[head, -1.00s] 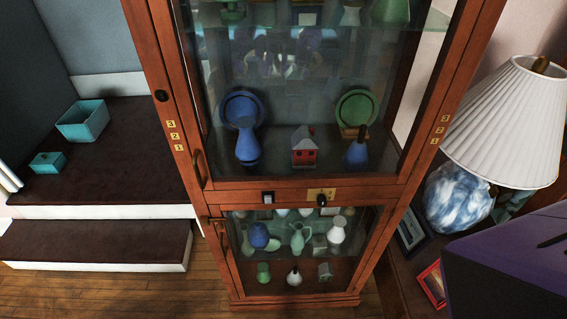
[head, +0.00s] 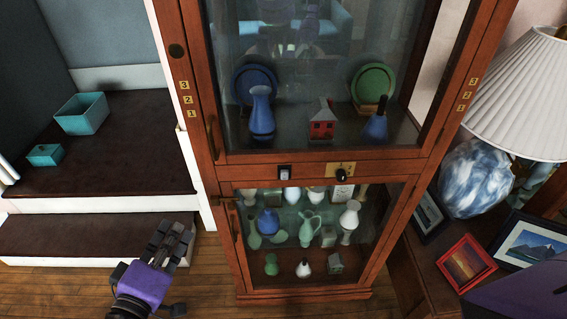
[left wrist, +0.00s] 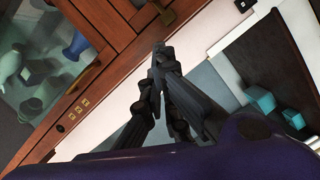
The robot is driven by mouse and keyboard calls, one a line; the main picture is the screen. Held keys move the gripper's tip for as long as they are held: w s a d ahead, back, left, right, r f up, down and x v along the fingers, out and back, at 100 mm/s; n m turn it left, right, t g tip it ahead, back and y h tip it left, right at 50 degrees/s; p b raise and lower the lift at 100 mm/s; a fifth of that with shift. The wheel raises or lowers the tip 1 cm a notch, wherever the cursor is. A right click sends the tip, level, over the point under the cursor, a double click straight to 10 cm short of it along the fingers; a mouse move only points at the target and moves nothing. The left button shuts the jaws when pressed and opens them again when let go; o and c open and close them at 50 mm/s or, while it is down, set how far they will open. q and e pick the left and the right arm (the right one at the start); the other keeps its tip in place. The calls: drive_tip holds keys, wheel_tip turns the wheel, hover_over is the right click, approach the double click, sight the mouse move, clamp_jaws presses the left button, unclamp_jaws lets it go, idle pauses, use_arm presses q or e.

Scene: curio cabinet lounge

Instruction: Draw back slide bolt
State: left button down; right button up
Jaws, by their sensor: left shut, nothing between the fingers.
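The cabinet (head: 263,157) has an upper and a lower glass door. A small dark fitting (head: 223,201), which may be the slide bolt, sticks out at the lower door's top left; it seems to match the dark bracket (left wrist: 165,12) at the top of the left wrist view. A brass plate with a black knob (head: 341,171) is on the middle rail; I cannot tell which fitting is the bolt. My left gripper (head: 178,233) is shut and empty, left of the lower door and apart from the cabinet. Its fingertips (left wrist: 159,48) point toward the dark bracket. My right gripper is out of view.
Carpeted steps (head: 90,235) with teal boxes (head: 82,114) lie at left. A table with a lamp (head: 477,178) and picture frames (head: 466,262) stands at right. Vases and ornaments fill the cabinet behind glass. A vertical handle (head: 212,135) is on the upper door.

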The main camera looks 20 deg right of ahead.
sight(231, 191)
use_arm(q)
drive_tip(key=w+d+f, duration=0.1)
drive_tip(key=w+d, duration=0.4)
drive_tip(key=w+d+f+p, duration=0.1)
drive_tip(key=w+d, duration=0.2)
drive_tip(key=shift+w+f, duration=0.1)
drive_tip(key=shift+f, duration=0.2)
drive_tip(key=shift+d+f, duration=0.25)
drive_tip(key=shift+d, duration=0.1)
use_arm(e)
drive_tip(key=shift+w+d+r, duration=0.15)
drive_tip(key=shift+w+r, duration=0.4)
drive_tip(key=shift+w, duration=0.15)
use_arm(q)
drive_tip(key=shift+s, duration=0.2)
drive_tip(key=d, duration=0.1)
drive_tip(key=s+d+p, duration=0.1)
drive_tip(key=d, duration=0.1)
drive_tip(key=shift+d+r, duration=0.15)
drive_tip(key=shift+d, duration=0.15)
drive_tip(key=shift+s, duration=0.1)
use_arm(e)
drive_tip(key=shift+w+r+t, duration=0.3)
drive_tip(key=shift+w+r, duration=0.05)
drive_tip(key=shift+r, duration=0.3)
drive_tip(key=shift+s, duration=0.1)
